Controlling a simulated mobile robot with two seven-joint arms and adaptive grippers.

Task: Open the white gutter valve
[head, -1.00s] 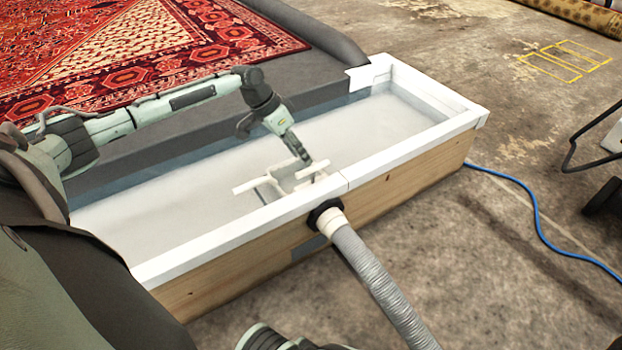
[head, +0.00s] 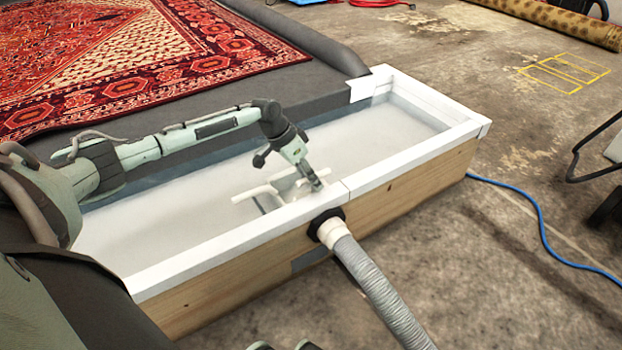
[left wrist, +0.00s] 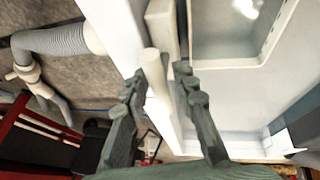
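The white gutter valve (head: 252,194) sits inside the gutter against its near wall, with pale bars over a box-like part. My left gripper (head: 317,183) reaches down over the valve's right end and hides part of it. In the left wrist view, the fingers of my left gripper (left wrist: 160,80) are apart, with a white bar (left wrist: 157,92) of the valve between them. The bar is near the left finger, and a gap shows on the right side. Whether a finger touches it I cannot tell.
The white-rimmed gutter (head: 395,165) has a wooden front. A grey hose (head: 375,285) leaves its front just below the valve. A red patterned rug (head: 130,60) lies behind. A blue hose (head: 540,225) runs over the open concrete floor at right.

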